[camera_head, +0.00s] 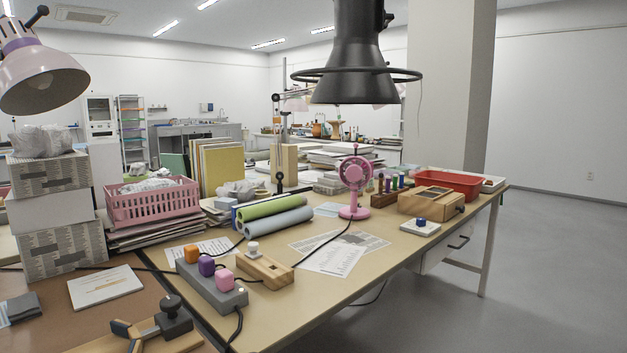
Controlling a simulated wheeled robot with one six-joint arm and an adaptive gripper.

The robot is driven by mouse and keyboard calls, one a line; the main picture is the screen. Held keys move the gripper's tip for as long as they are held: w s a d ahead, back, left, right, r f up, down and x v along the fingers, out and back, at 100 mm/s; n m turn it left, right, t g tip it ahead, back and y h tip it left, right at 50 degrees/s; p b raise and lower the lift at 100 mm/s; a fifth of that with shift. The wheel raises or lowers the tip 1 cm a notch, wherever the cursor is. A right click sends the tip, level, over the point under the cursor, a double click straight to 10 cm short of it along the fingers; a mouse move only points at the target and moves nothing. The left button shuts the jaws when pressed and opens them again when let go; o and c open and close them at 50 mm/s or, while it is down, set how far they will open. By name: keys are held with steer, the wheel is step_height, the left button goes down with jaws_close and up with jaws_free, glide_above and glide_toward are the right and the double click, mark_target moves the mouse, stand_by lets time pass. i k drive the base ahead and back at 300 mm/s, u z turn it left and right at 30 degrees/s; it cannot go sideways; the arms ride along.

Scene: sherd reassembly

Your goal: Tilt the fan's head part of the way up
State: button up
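The pink fan (355,196) stands upright on the tan table, right of the picture's middle. Its round head (356,173) sits on a short stem above a round pink base (354,213). The head looks roughly upright; its exact tilt is too small to tell. A dark cable runs from near the base toward the front left. My gripper is not in view, and nothing touches the fan.
Green and grey-blue rolls (272,222) lie left of the fan, and printed sheets (338,251) lie in front. Colored spools (393,183), a wooden box (431,200) and a red tray (447,183) stand to its right. A black hood (358,65) hangs above. The table's right front is mostly clear.

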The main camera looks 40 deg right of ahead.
mark_target(354, 172)
steer(key=z, duration=1.2)
steer(key=k, duration=0.35)
steer(key=z, duration=1.3)
steer(key=i, duration=1.25)
steer(key=u, duration=0.7)
